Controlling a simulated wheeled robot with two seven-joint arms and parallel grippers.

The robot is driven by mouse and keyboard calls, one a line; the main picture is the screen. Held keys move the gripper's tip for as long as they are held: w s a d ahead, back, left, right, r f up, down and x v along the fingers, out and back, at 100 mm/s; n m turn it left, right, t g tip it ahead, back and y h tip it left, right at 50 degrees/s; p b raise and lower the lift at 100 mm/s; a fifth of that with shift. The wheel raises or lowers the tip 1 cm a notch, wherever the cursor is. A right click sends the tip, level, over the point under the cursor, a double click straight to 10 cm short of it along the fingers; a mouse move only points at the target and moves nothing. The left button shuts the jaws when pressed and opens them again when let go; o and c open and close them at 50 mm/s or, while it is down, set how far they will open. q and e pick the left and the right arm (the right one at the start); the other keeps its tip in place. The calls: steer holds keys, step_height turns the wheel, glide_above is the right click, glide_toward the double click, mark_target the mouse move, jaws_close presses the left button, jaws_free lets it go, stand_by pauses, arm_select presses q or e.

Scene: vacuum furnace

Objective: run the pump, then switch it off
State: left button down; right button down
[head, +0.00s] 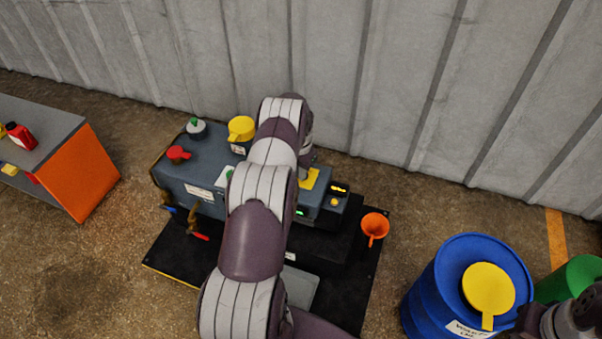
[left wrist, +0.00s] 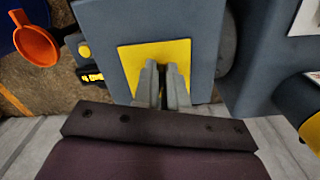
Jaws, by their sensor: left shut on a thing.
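The pump (head: 205,180) is a blue-grey machine on a black base, with a yellow plate (head: 311,179) on its right part. The plate also shows in the left wrist view (left wrist: 130,62). My left gripper (left wrist: 163,78) is shut over this plate, on what looks like a switch; the fingers hide the held part. In the head view my left arm covers the middle of the pump. A small dark panel (head: 339,188) with lit amber marks and a yellow button (head: 334,202) sits beside the plate. A small green light (head: 300,212) shows.
On the pump are a red cap (head: 178,154), a yellow lidded part (head: 241,128) and a green-topped part (head: 195,127). An orange funnel (head: 374,225) stands to its right. A blue drum (head: 450,275) is at lower right, an orange-sided bench (head: 80,175) at left. A corrugated wall is behind.

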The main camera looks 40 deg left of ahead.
arm_select(q)
steer(key=shift+a+m, duration=0.2)
steer(key=shift+m, duration=0.9)
steer(key=shift+b, duration=0.3)
steer(key=c, duration=1.2)
jaws_free()
step_height(320, 180, up, 13)
steer(key=p, duration=0.3)
steer(key=shift+f, duration=0.15)
